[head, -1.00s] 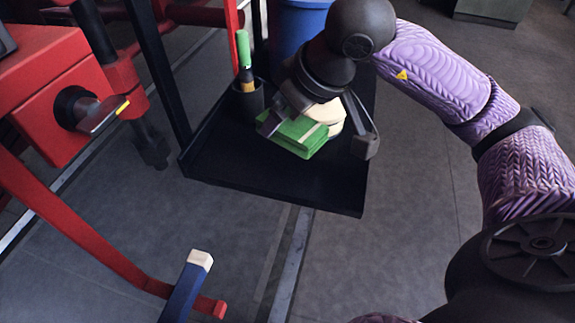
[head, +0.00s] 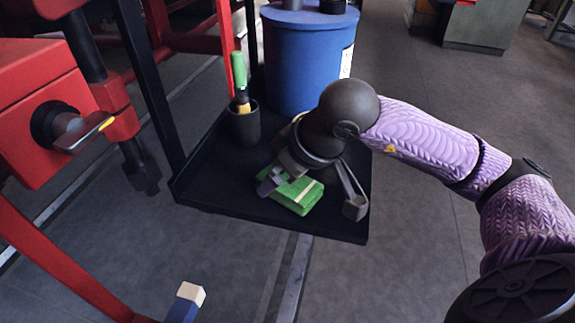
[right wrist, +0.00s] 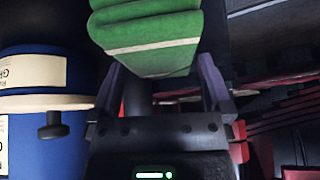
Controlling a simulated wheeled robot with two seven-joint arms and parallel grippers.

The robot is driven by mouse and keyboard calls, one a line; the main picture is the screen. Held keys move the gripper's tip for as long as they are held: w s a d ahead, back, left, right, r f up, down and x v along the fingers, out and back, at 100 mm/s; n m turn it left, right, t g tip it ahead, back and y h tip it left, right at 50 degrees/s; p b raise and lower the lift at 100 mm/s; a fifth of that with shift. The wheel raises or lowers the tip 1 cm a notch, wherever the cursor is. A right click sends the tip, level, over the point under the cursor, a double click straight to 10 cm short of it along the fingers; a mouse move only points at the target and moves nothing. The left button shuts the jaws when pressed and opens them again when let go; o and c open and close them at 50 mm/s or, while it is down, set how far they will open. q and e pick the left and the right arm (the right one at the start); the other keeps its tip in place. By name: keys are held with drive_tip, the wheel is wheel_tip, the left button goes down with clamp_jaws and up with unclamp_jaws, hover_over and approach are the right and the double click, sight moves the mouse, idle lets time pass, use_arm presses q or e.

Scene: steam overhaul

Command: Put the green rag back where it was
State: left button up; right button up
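The green rag (head: 302,196), folded with a pale stripe, is at the black tray (head: 225,190), near its front edge. I cannot tell whether its underside touches the tray. My right gripper (head: 312,194) comes down over the rag with its fingers on either side. In the right wrist view the rag (right wrist: 155,45) fills the space between the tips of my right gripper (right wrist: 160,75), which appears shut on it. The contact at the far finger is not clear in the head view. My left gripper is not in view.
A black cup (head: 244,124) with a green-handled tool (head: 239,75) stands at the tray's left. A blue drum (head: 300,60) stands behind. Red machinery (head: 45,120) is at left.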

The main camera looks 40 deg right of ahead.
sight(303, 186)
drive_tip(key=p+v, duration=0.1)
drive_tip(key=v, duration=0.6)
drive_tip(key=shift+d+r+p, duration=0.1)
drive_tip(key=shift+p, duration=0.2)
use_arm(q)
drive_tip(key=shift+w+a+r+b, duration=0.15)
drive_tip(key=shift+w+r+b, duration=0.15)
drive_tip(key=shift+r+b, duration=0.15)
use_arm(e)
drive_tip(key=v, duration=0.5)
drive_tip(key=shift+s, duration=0.1)
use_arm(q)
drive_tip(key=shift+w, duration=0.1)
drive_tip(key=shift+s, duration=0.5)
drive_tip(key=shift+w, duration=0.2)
